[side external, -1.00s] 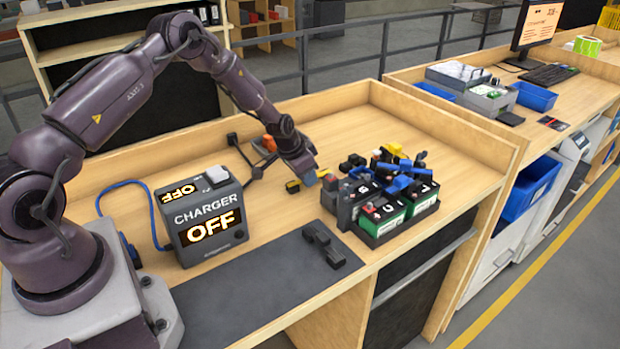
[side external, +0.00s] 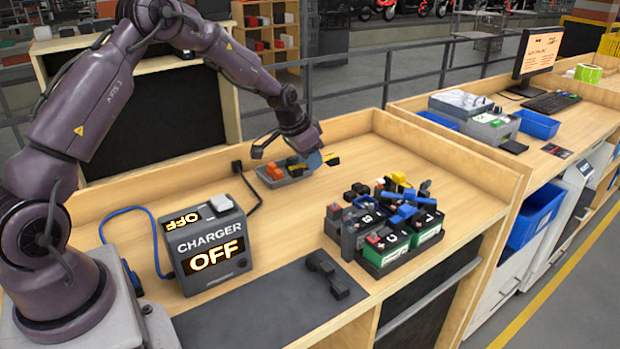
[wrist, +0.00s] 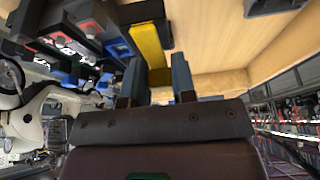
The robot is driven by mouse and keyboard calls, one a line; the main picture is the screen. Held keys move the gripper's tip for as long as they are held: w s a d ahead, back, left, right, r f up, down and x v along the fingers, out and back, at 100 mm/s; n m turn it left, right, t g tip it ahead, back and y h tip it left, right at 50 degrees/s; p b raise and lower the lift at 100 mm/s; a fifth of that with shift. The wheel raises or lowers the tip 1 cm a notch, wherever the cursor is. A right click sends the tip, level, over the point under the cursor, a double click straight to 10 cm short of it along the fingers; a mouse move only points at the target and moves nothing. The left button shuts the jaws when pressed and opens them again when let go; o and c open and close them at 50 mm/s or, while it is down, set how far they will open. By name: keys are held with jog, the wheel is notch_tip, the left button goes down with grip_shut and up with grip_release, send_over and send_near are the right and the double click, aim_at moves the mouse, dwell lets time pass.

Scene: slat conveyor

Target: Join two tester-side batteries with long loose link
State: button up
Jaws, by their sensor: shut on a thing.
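My gripper (side external: 318,160) is raised above the bench in the side external view, behind the battery group. It is shut on a yellow link with dark ends (side external: 332,160), held clear of the bench. In the wrist view the yellow link (wrist: 148,42) sticks out past the blue fingertips (wrist: 158,82). Several batteries stand close together to the right of the bench middle, including a green front battery (side external: 388,252) and a green right battery (side external: 428,228). Dark, red, blue and yellow caps and links crowd their tops. I cannot tell which two batteries are tester-side.
A charger reading OFF (side external: 210,250) stands at the left with a blue cable (side external: 148,215). A grey tray with orange pieces (side external: 285,172) lies at the back, near my gripper. Dark loose pieces (side external: 327,272) lie on the grey mat (side external: 250,310). Raised wooden edges bound the bench.

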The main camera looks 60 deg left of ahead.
notch_tip(320, 180, up, 7)
jog(key=shift+f, duration=0.1)
jog(key=w+d+f+n+y, duration=0.2)
jog(key=d+n, duration=0.3)
jog(key=d, duration=0.4)
jog(key=r+n+g+y, duration=0.2)
jog(key=n, duration=0.3)
send_over(372, 221)
jog(key=s+d, duration=0.1)
notch_tip(372, 221, down, 10)
jog(key=shift+d+n, duration=0.15)
jog(key=shift+n, duration=0.25)
jog(key=shift+f, duration=1.1)
jog(key=o, duration=1)
